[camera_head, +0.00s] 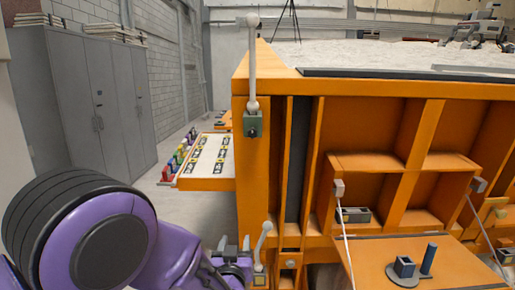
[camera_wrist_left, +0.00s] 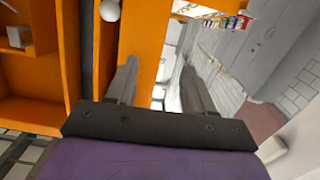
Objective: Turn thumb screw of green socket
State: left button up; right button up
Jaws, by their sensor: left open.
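The green socket (camera_head: 253,124) is fixed to the front of the orange sandbed's left corner post. A pale rod (camera_head: 252,65) with a ball on top stands upright in it. A small dark spot shows on the socket's face, but I cannot tell whether it is the thumb screw. My left gripper (camera_head: 234,246) is well below the green socket, low beside the post. In the left wrist view its two fingers (camera_wrist_left: 159,68) are apart with nothing between them, in front of an orange panel and the floor behind. The green socket is not recognisable there. My right gripper is not in view.
A second, shorter ball-ended rod (camera_head: 264,240) in a pale socket stands close right of my left gripper. Grey cabinets (camera_head: 85,100) line the left. An orange-edged side table (camera_head: 207,184) stands behind the post.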

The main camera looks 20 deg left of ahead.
aim_at(253, 136)
pick_arm(q)
jog(key=d+r+t+y, duration=0.1)
jog(key=d+r+t, duration=0.15)
jog(key=r, duration=0.85)
jog(key=d+r+t, duration=0.2)
jog(key=r+t, duration=0.1)
jog(key=r, duration=0.9)
jog(key=shift+g, duration=0.25)
jog(key=p+x, duration=0.2)
jog(key=x, duration=0.8)
jog(key=shift+s+p, duration=0.1)
jog(key=shift+p, duration=0.25)
